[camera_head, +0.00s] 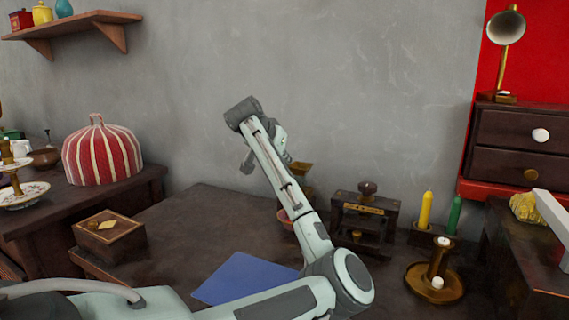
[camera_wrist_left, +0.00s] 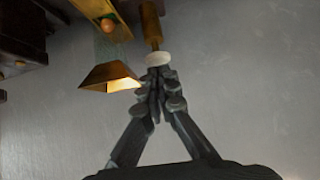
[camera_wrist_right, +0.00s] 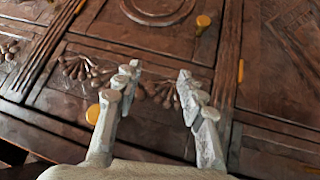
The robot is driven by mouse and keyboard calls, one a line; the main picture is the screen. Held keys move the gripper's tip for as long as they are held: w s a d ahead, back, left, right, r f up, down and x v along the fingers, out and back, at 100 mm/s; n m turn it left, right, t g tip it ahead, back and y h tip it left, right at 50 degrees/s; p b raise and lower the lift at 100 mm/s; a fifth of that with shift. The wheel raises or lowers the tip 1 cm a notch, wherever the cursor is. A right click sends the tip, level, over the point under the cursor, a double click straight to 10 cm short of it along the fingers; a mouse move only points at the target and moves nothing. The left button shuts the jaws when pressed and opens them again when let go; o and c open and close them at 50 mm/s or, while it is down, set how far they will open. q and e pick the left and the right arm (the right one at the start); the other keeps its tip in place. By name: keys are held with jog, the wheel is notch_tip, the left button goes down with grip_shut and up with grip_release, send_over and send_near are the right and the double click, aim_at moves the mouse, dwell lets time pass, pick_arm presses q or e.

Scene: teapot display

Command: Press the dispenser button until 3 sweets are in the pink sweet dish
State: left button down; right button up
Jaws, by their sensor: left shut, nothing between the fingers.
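The pink sweet dish (camera_head: 285,220) is mostly hidden behind my left forearm in the head view; its contents cannot be seen. The dispenser's brass top (camera_head: 301,169) shows just right of that forearm. In the left wrist view, a brass chute (camera_wrist_left: 108,78) and a clear tube with an orange sweet (camera_wrist_left: 107,25) show. A pale round button (camera_wrist_left: 157,58) on a brass stem is right at the tips of my left gripper (camera_wrist_left: 156,84), which is shut and empty. Whether they touch is unclear. My right gripper (camera_wrist_right: 155,84) is open and empty above carved dark wood.
A blue sheet (camera_head: 245,278) lies on the dark table (camera_head: 190,222). A dark wooden device with a knob (camera_head: 366,215), yellow (camera_head: 425,209) and green (camera_head: 454,214) candles, and a brass candlestick (camera_head: 435,282) stand right. A wooden box (camera_head: 108,237) and striped cosy (camera_head: 101,157) are left.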

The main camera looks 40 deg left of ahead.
pick_arm(q)
jog(key=shift+f, duration=0.25)
notch_tip(320, 180, down, 2)
pick_arm(e)
jog(key=shift+s+d+f+g+h, duration=0.3)
jog(key=shift+s+d+f+g, duration=0.25)
jog(key=shift+s+d, duration=0.3)
pick_arm(q)
jog(key=shift+f, duration=0.1)
pick_arm(e)
jog(key=shift+a, duration=0.1)
pick_arm(q)
jog(key=shift+d, duration=0.1)
jog(key=v, duration=0.8)
jog(key=shift+r, duration=0.25)
dwell(1.1)
